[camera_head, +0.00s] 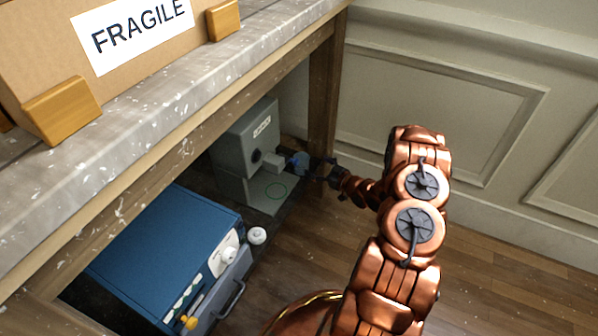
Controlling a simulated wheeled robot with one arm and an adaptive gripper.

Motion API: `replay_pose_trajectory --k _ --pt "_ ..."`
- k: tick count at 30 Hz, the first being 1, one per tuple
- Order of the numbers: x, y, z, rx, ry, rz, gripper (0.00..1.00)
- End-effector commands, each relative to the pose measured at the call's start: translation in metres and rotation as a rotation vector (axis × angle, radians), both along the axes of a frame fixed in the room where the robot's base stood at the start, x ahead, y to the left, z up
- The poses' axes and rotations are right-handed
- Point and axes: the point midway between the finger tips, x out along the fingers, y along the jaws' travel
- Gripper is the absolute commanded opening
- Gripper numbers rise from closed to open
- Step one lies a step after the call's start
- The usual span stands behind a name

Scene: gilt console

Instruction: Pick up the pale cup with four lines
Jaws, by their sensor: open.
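A small pale blue object (300,160), perhaps the cup, is by the front of the grey machine, just left of my gripper. A small white round object (257,235) stands beside the blue box. Both are too small to show any lines, so I cannot tell which is the pale cup with four lines. My gripper (316,170) is open, small and dark at the end of my copper arm. Its fingers are close to the pale blue object; I cannot tell whether they touch it.
A blue box (165,255) with a dial and handle sits lower left. The console top (185,110) overhangs both, with its leg (323,90) behind my gripper. Wooden floor (500,255) at right is clear.

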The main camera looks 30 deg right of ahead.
Motion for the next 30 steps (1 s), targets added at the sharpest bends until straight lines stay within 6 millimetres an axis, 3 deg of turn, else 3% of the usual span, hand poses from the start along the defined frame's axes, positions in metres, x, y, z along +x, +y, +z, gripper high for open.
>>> replay_pose_trajectory --k 1,3,11,23,30 --pt "-0.005 0.002 -0.016 0.026 -0.03 0.002 0.9" --pt "-0.01 0.006 -0.022 0.053 -0.07 0.011 0.9" --pt "-0.015 0.011 -0.027 0.093 -0.134 0.021 0.9" --pt "0.019 0.02 -0.026 0.092 -0.133 0.023 0.9" --pt "0.05 0.028 -0.023 0.094 -0.133 0.024 0.9"
